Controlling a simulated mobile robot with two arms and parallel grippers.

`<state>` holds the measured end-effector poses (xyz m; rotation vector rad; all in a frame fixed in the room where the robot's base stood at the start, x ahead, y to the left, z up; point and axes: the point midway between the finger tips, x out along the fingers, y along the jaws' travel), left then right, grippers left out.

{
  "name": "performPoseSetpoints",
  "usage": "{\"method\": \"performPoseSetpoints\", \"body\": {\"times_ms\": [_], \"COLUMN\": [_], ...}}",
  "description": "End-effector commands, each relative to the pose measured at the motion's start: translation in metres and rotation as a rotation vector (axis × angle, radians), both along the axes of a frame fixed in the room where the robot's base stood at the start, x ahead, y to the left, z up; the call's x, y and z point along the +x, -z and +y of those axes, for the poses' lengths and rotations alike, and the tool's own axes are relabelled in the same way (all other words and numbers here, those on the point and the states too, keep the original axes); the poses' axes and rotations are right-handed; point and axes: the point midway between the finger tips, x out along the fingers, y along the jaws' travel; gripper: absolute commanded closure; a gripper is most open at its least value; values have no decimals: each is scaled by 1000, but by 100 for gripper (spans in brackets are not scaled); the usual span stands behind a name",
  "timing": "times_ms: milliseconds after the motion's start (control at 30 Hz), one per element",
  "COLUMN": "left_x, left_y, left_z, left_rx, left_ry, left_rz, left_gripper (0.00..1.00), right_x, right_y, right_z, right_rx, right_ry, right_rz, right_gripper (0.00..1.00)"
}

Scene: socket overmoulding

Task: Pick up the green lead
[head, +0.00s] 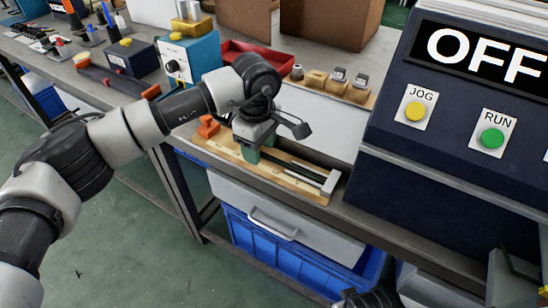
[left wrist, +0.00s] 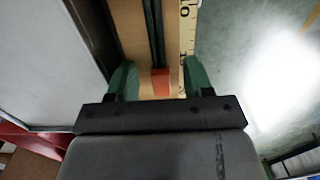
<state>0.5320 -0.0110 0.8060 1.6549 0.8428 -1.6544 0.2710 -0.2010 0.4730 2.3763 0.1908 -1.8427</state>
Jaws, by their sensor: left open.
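The green lead (head: 292,167) shows as dark, thin parallel strands lying along a wooden board (head: 222,152). In the left wrist view the lead (left wrist: 154,30) runs down the picture toward the space between my fingers, ending near an orange piece (left wrist: 160,82). My left gripper (head: 254,150) is over the board, near the lead's left end. In the left wrist view its green fingers (left wrist: 157,82) are apart, one on each side of the orange piece, and the gripper is open. The lead's near end is partly hidden by the gripper.
A white block (head: 330,182) stands at the board's right end. An orange piece (head: 208,127) is at its left. Behind are a red tray (head: 235,50) and wooden blocks (head: 315,82). A dark control box (head: 440,150) stands right. Blue bins (head: 300,260) sit below the bench.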

Motion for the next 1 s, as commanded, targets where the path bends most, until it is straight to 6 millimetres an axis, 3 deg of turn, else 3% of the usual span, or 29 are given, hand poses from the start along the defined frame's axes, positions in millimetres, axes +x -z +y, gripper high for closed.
{"method": "performPoseSetpoints", "body": {"times_ms": [33, 333, 667, 1000], "left_x": [0, 0, 1, 1], "left_y": [0, 0, -9, -74], "left_z": [0, 0, 0, 0], "left_rx": [0, 0, 0, 0], "left_ry": [0, 0, 0, 0], "left_rz": [0, 0, -2, -3], "left_gripper": [54, 100, 100, 100], "right_x": [-1, -2, -2, -10], "right_y": [0, 2, 2, 21], "right_z": [0, -1, -1, -3], "right_rx": [0, -2, -1, -5], "right_ry": [0, 1, 1, 0], "right_rz": [2, 6, 4, 21], "right_gripper": [57, 57, 57, 57]}}
